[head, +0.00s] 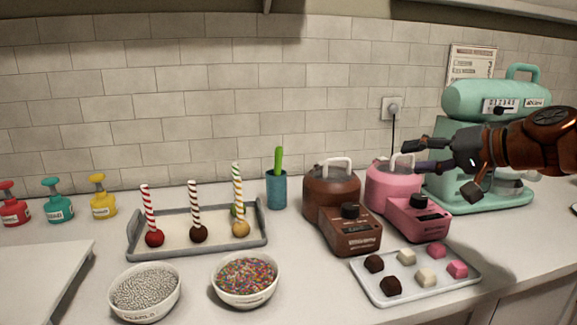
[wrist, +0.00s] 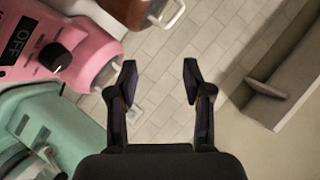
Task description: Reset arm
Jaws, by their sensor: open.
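My gripper (head: 412,155) is raised at the right in the head view, its fingers pointing left. It shows in front of the pink melting pot (head: 393,185) and the mint-green mixer (head: 468,170). In the wrist view my gripper (wrist: 158,78) has its two dark fingers spread apart with nothing between them. The pink pot (wrist: 95,62) and part of the green mixer (wrist: 30,125) lie to the left of the fingers there. My arm hides part of the mixer.
A brown pot (head: 330,193) stands left of the pink one. A white tray of chocolates (head: 385,298) lies in front. A grey tray with cake pops (head: 140,247), sprinkle bowls (head: 245,297) (head: 145,312) and a teal cup (head: 276,190) stand further left. A shelf (wrist: 280,100) shows in the wrist view.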

